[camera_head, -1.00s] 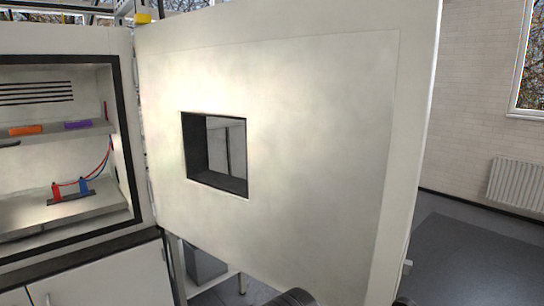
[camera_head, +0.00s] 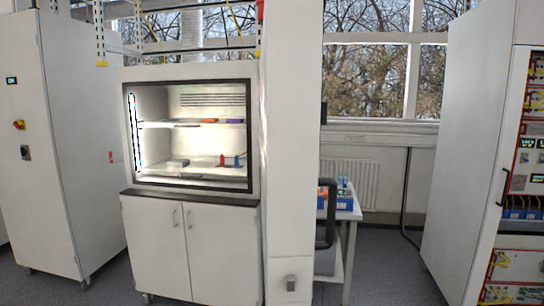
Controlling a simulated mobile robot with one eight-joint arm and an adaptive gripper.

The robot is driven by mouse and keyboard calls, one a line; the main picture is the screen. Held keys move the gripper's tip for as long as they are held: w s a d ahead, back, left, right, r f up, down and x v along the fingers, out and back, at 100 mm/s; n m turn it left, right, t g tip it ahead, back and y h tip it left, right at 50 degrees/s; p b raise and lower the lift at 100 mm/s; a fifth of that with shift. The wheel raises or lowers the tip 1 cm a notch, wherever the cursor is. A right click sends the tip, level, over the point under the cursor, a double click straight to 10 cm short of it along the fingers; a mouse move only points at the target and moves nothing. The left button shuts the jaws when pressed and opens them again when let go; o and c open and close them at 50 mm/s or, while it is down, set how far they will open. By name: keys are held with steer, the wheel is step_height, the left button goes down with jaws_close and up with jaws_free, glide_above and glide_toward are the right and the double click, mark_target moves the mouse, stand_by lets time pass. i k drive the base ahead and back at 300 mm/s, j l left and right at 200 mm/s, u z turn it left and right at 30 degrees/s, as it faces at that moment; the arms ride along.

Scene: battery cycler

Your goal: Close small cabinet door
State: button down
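The small cabinet (camera_head: 255,130) stands at centre-left with its lit chamber open and black-framed. Its thick white door (camera_head: 292,150) appears swung out on the right side and is seen nearly edge-on, tall and close to me. The door's top and bottom run out of the picture. A black handle (camera_head: 326,232) sticks out on the door's right side. A small grey fitting (camera_head: 290,283) is on the door's near edge. My gripper is not in view.
Two white doors (camera_head: 160,245) below the chamber are shut. A tall white cabinet (camera_head: 85,150) stands at left, and another with an equipment rack (camera_head: 470,160) at right. A small table (camera_head: 346,222) with blue items is behind the door. Grey floor (camera_head: 385,280) is free between.

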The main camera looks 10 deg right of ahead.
mark_target(290, 84)
steer(key=k+l+u, duration=0.1)
steer(key=l, duration=0.45)
steer(key=l+u, duration=0.1)
steer(key=l, duration=0.4)
steer(key=k+l+u, duration=0.15)
steer(key=l, duration=0.35)
steer(key=i+l+u, duration=0.3)
steer(key=i+l, duration=0.7)
steer(key=l, duration=0.15)
steer(key=k+u, duration=0.4)
steer(key=k, duration=0.35)
steer(key=k+l, duration=0.05)
